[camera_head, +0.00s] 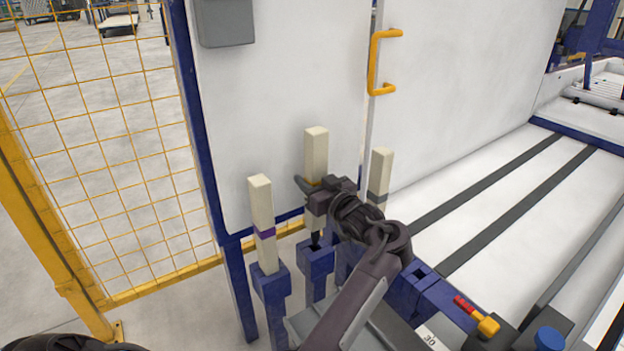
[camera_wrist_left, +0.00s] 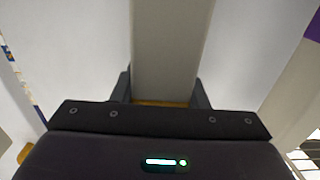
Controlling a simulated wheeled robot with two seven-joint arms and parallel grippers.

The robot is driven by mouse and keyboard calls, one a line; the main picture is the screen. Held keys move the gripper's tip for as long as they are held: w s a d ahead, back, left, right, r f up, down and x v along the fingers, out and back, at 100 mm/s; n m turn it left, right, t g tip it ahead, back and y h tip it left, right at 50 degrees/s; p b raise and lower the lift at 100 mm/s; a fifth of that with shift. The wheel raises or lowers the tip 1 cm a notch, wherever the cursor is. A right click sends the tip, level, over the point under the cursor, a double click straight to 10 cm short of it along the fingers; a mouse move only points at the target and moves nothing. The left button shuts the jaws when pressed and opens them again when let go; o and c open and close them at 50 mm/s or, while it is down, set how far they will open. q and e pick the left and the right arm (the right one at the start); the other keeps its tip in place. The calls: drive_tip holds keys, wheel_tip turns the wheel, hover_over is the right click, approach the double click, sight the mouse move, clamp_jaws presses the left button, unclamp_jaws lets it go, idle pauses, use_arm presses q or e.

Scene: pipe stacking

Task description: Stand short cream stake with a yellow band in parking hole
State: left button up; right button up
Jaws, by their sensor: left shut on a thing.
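The short cream stake with a yellow band (camera_head: 316,150) is upright between two other stakes. My left gripper (camera_head: 314,186) is shut on it near the yellow band. The left wrist view shows the stake (camera_wrist_left: 172,50) between the two fingers, with a strip of yellow low between them. Below the gripper is a blue holder (camera_head: 318,264) with a dark opening at its top. My right gripper is not in view.
A cream stake with a purple band (camera_head: 260,202) stands in a blue holder (camera_head: 271,287) to the left. A grey-banded stake (camera_head: 380,170) stands close on the right, partly behind my arm. A white panel (camera_head: 280,100) is behind; a yellow mesh fence (camera_head: 120,150) is at left.

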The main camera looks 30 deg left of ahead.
use_arm(q)
drive_tip(key=shift+f+b, duration=0.5)
drive_tip(key=shift+f, duration=0.65)
drive_tip(key=shift+f+b, duration=0.7)
drive_tip(key=shift+f, duration=0.4)
drive_tip(key=shift+f+b, duration=0.65)
drive_tip(key=shift+f, duration=0.55)
